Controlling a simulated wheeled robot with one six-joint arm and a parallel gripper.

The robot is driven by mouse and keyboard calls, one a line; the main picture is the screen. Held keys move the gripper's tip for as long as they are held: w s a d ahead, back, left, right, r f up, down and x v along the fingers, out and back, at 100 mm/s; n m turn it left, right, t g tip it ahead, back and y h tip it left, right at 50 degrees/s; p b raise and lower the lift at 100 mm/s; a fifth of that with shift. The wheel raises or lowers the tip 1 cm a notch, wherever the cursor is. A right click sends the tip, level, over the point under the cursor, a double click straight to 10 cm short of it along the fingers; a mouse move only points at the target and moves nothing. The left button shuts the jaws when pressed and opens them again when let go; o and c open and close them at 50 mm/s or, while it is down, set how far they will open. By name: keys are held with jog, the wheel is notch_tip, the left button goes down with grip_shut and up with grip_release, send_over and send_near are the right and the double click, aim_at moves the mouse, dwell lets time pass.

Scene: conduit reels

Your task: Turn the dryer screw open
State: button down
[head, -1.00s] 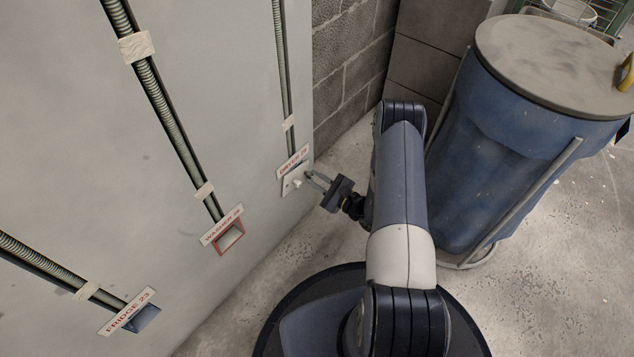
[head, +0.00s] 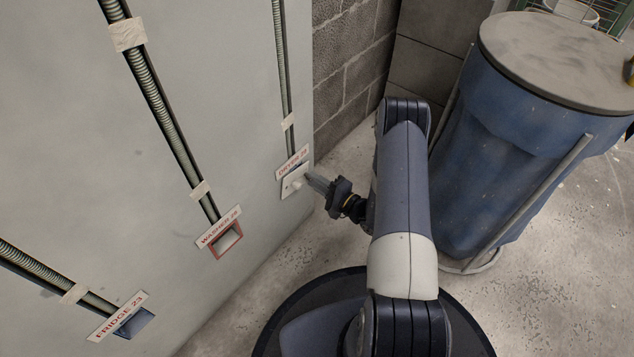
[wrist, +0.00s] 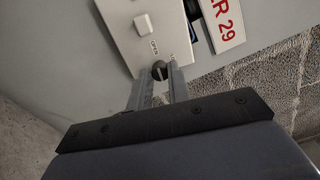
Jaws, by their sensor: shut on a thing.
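The dryer's white plate (head: 290,187) is on the grey wall under a sign (head: 292,162) with red letters, near the wall's right edge. In the wrist view the plate (wrist: 122,40) carries a white square knob (wrist: 143,24), small printed words, one reading "OPEN", and a dark round screw (wrist: 160,67) at its edge. My gripper (head: 308,180) reaches the plate from the right. In the wrist view its two fingers (wrist: 160,76) are shut on the screw, one on each side. The screw's slot angle is too small to tell.
A red-framed washer opening (head: 227,241) and a fridge opening (head: 136,323) are further left, each below a conduit. A blue lidded bin (head: 500,150) stands right of my arm. A block wall (head: 345,75) is behind. Bare floor (head: 235,310) lies along the grey wall.

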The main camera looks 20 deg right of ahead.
jog(key=shift+n, duration=0.3)
jog(key=c, duration=1.3)
grip_release()
jog(key=p+v, duration=0.3)
jog(key=v, duration=0.7)
jog(key=shift+s+d, duration=0.2)
jog(key=shift+s, duration=0.15)
jog(key=shift+w+a, duration=0.1)
jog(key=shift+w, duration=0.05)
jog(key=b+x, duration=0.3)
jog(key=x, duration=0.7)
jog(key=shift+w+a, duration=0.1)
jog(key=shift+w, duration=0.1)
